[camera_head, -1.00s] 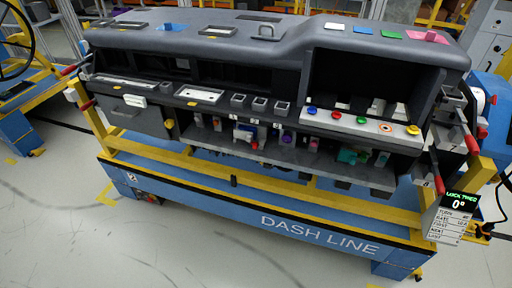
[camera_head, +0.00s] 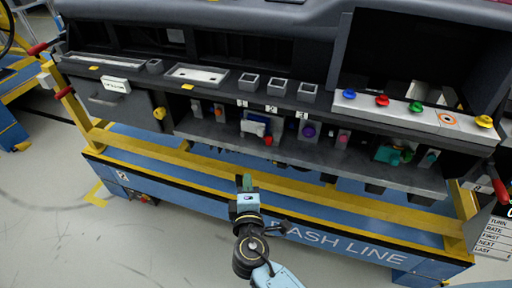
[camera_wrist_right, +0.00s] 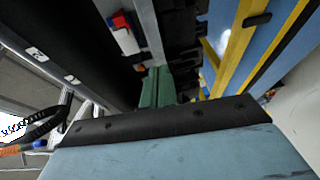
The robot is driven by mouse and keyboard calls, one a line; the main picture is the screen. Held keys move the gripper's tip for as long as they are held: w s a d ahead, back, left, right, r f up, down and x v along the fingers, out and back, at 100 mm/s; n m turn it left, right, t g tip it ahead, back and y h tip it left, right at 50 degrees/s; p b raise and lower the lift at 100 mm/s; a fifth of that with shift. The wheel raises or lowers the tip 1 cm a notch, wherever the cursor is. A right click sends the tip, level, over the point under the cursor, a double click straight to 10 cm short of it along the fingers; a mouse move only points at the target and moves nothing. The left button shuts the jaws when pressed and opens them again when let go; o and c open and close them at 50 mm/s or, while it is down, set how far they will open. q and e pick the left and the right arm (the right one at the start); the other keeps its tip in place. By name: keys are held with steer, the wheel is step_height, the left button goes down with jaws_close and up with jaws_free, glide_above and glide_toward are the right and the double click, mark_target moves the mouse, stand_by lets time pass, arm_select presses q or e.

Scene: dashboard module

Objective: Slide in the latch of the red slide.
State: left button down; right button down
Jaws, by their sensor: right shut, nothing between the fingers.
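A white and blue fitting (camera_head: 256,126) with a red part (camera_head: 268,141) at its lower right sits on the lower shelf of the dashboard module, left of centre. I cannot tell for sure that this is the red slide, and its latch is too small to make out. A red, white and blue fitting (camera_wrist_right: 125,36) also shows at the upper left of the right wrist view. My right gripper (camera_head: 245,183) is shut and empty, in front of and below the shelf, apart from the fitting. Its green fingers (camera_wrist_right: 156,86) are together in the wrist view. My left gripper is out of view.
Other fittings stand along the shelf, such as a purple knob (camera_head: 308,131) and a teal part (camera_head: 388,154). Coloured buttons line a pale panel (camera_head: 399,106) above right. A yellow rail (camera_head: 318,189) and blue beam run below the shelf.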

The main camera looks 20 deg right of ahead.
mark_target(261, 147)
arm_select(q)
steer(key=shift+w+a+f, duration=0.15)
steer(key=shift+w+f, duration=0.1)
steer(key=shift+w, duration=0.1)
arm_select(e)
steer(key=r, duration=0.2)
steer(key=r+t, duration=0.1)
steer(key=r, duration=0.1)
steer(key=shift+w+h, duration=0.35)
steer(key=shift+h, duration=0.05)
